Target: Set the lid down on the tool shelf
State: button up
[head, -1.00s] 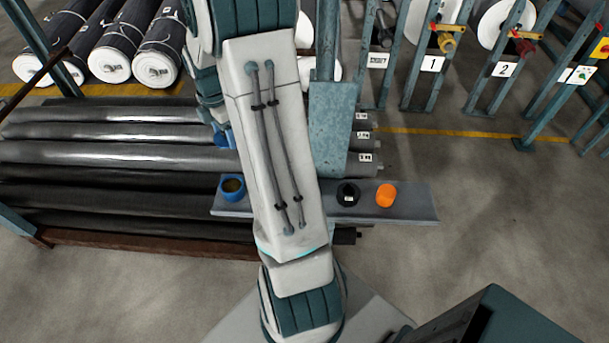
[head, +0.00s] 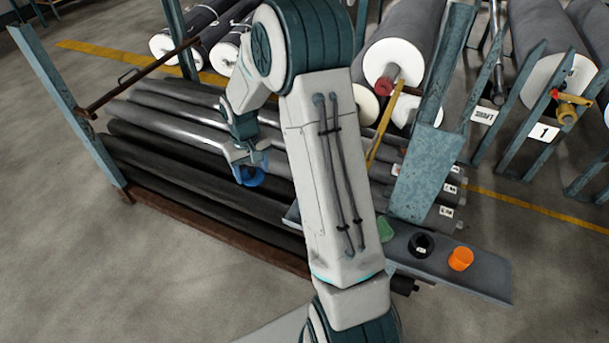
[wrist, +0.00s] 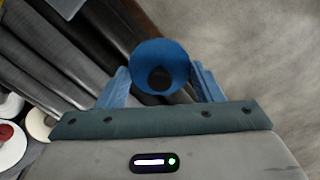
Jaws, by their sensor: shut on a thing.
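My gripper (head: 246,158) is shut on a round blue lid (head: 251,177), held above the dark rolls to the left of the shelf. In the wrist view the lid (wrist: 173,56) sits between both blue fingers, with a dark round opening or recess in its face. The grey tool shelf (head: 485,277) is a narrow board at the front of the rack, right of my gripper and apart from it. My arm hides the middle of the shelf.
On the shelf are a black ring-like piece (head: 421,245), an orange cup (head: 460,259) and a green piece (head: 386,230) beside my arm. A blue-grey post (head: 425,175) rises behind the shelf. The shelf's right end is bare. Long dark rolls (head: 190,180) fill the rack.

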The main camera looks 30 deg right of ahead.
aim_at(493, 275)
jog(key=u, duration=1.3)
jog(key=k, duration=1.65)
jog(key=z, duration=1.85)
